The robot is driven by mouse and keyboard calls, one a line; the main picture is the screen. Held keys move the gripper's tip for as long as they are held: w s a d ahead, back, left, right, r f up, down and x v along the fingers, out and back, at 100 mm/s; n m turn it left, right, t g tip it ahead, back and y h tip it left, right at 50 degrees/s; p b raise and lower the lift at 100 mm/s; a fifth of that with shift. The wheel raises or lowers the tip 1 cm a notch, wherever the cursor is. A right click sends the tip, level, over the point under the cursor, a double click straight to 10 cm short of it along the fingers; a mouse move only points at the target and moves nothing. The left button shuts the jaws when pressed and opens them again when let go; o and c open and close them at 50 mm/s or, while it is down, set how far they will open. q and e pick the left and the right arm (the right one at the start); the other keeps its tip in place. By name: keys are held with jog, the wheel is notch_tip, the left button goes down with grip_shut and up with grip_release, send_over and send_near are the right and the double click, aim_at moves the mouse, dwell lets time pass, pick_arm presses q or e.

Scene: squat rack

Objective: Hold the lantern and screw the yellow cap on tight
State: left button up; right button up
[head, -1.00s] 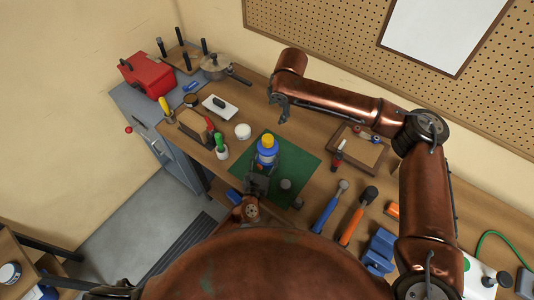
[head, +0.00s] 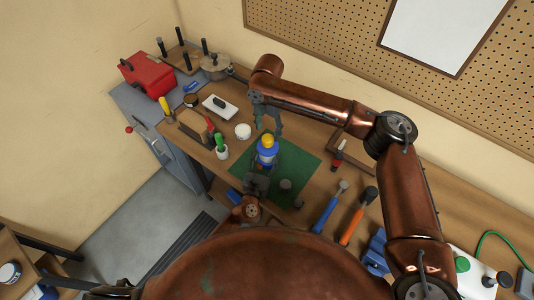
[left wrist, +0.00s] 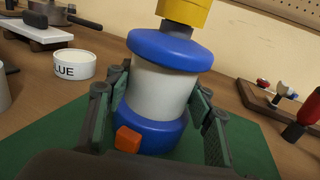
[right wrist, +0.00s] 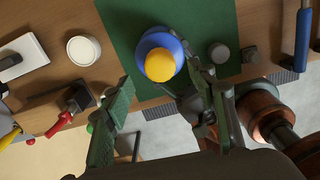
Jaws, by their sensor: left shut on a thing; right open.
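The lantern (head: 266,157) stands upright on the green mat (head: 298,166). It has a white middle (left wrist: 163,86), a blue base and a blue top. The yellow cap (head: 267,140) sits on the lantern's top; I cannot tell how tight it is. My left gripper (left wrist: 160,105) is shut on the lantern's body, a finger on each side. My right gripper (head: 267,123) is open and points down above the cap. In the right wrist view the cap (right wrist: 160,67) lies beyond the open fingers, nearer the right finger, with nothing between the pads.
A blue-handled tool (head: 325,213) and an orange-handled tool (head: 352,225) lie to the right. A wooden tray (head: 352,153) is behind.

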aim_at(268, 138)
jog(key=shift+f, duration=2.8)
jog(key=shift+c, duration=0.7)
grip_shut()
jog(key=m, duration=0.3)
jog(key=shift+m, duration=0.3)
jog(key=m, duration=1.5)
jog(key=shift+c, duration=1.9)
grip_release()
jog(key=shift+m, duration=0.5)
jog(key=o, duration=0.5)
